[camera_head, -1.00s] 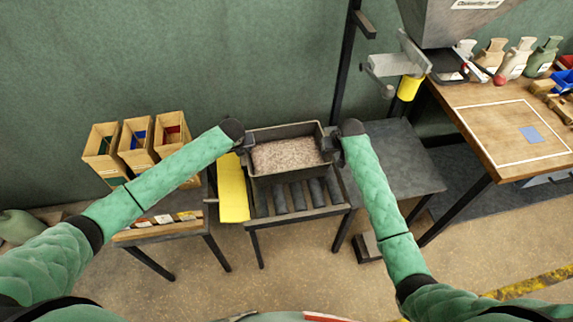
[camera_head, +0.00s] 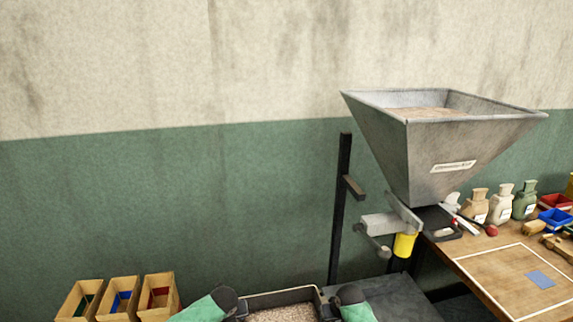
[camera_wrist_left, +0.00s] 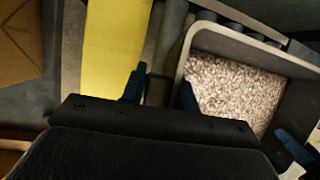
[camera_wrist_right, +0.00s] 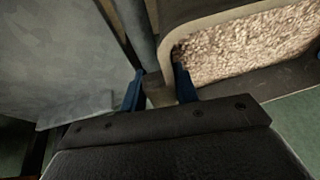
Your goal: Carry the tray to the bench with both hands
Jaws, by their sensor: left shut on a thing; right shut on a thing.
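The dark tray (camera_head: 268,297), filled with pale grain (camera_head: 282,314), shows at the bottom edge of the head view, its near part cut off. My left gripper (camera_head: 241,307) is shut at the tray's left end; the left wrist view shows its fingers (camera_wrist_left: 161,90) beside the tray wall (camera_wrist_left: 187,55). My right gripper (camera_head: 329,308) is shut at the right end; the right wrist view shows its fingers (camera_wrist_right: 158,88) around a small handle (camera_wrist_right: 158,94). The wooden bench (camera_head: 478,262), with a white outlined rectangle and a blue patch, stands at the right.
A large metal hopper (camera_head: 405,150) with a yellow-ended part (camera_head: 404,245) hangs between tray and bench. A dark post (camera_head: 341,205) stands behind the tray. A grey table (camera_head: 385,300) lies right of it. Cardboard bins (camera_head: 158,296) stand left. Bottles (camera_head: 501,206) line the bench's back.

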